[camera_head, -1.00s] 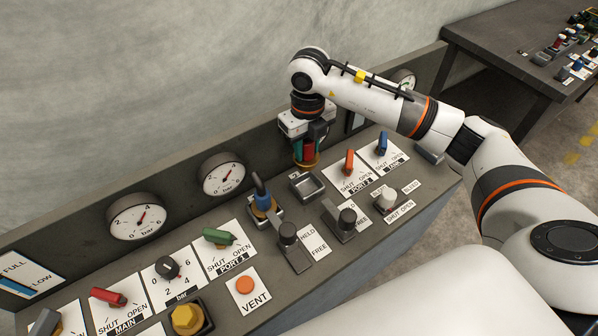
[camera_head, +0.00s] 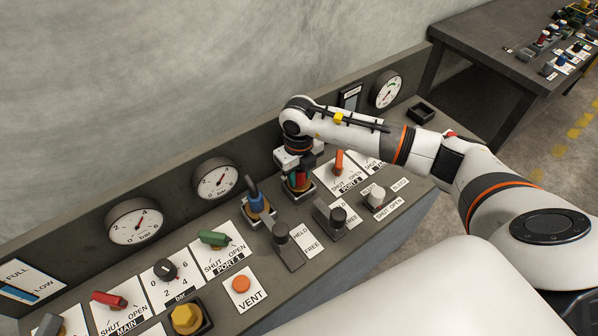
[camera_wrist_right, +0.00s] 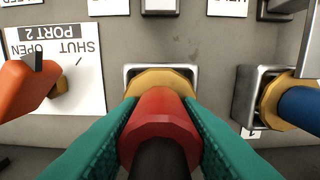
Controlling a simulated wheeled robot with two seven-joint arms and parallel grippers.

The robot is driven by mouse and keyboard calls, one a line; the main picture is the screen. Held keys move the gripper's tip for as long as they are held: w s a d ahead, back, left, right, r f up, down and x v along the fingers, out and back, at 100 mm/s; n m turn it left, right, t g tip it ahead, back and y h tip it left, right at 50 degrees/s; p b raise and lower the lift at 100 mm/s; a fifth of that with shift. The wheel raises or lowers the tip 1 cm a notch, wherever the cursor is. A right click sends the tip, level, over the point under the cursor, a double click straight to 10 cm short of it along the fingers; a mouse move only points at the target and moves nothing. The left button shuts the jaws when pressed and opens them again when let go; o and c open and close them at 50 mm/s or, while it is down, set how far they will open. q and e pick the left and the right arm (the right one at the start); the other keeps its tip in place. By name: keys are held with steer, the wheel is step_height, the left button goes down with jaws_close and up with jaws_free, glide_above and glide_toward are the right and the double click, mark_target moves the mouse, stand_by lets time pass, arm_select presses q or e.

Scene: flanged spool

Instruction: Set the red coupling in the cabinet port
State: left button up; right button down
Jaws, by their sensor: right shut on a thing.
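My right gripper (camera_head: 298,184) is shut on the red coupling (camera_wrist_right: 160,118), with green fingers on both sides of its body. The coupling has a wide brass flange (camera_wrist_right: 162,80) at its lower end and a dark top. It stands at the square metal-rimmed cabinet port (camera_wrist_right: 130,72). The flange lies within or just over the rim; how deep it sits I cannot tell. In the head view the red coupling (camera_head: 299,178) is mostly hidden by the gripper. My left gripper is not in view.
A blue coupling (camera_head: 254,197) stands in the neighbouring port, close beside my gripper. The orange PORT 2 handle (camera_head: 339,161) is close on the other side. Black-knobbed levers (camera_head: 281,233) stand in front. Gauges (camera_head: 216,180) line the back panel.

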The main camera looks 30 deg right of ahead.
steer(key=shift+f, duration=0.2)
steer(key=c, duration=1)
jaws_free()
steer(key=shift+r+p, duration=0.4)
steer(key=shift+r, duration=0.1)
step_height(320, 180, up, 11)
steer(key=b, duration=0.4)
steer(key=shift+f, duration=0.2)
steer(key=shift+r, duration=0.55)
steer(key=shift+f, duration=0.1)
